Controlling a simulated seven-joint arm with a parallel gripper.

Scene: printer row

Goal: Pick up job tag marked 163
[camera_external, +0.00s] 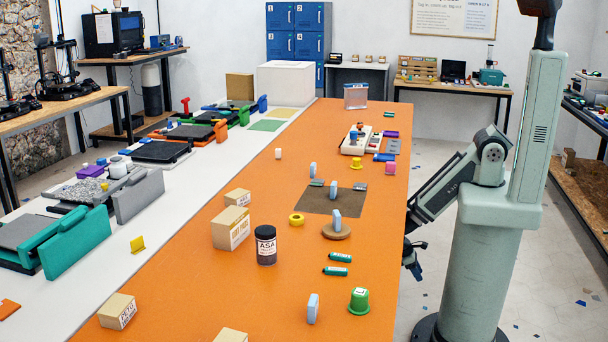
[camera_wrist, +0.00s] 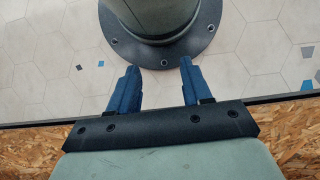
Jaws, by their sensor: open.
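One is at the near edge (camera_external: 312,309), one is on a round brown disc (camera_external: 336,219), and one is at the far side of a brown mat (camera_external: 312,169). No number can be read on any of them, so I cannot tell which is marked 163. My gripper (camera_external: 412,262) hangs low beyond the table's right edge, away from all the tags. In the wrist view its two blue fingers (camera_wrist: 160,78) are apart with nothing between them, above the floor.
Near the tags are a green cup-shaped piece (camera_external: 359,301), green cylinders (camera_external: 338,270), a yellow ring (camera_external: 296,219) and a dark ASA jar (camera_external: 266,247). Cardboard boxes (camera_external: 231,228) stand to the left. The brown mat (camera_external: 340,203) lies mid-table. The table's right edge lies between my gripper and the tags.

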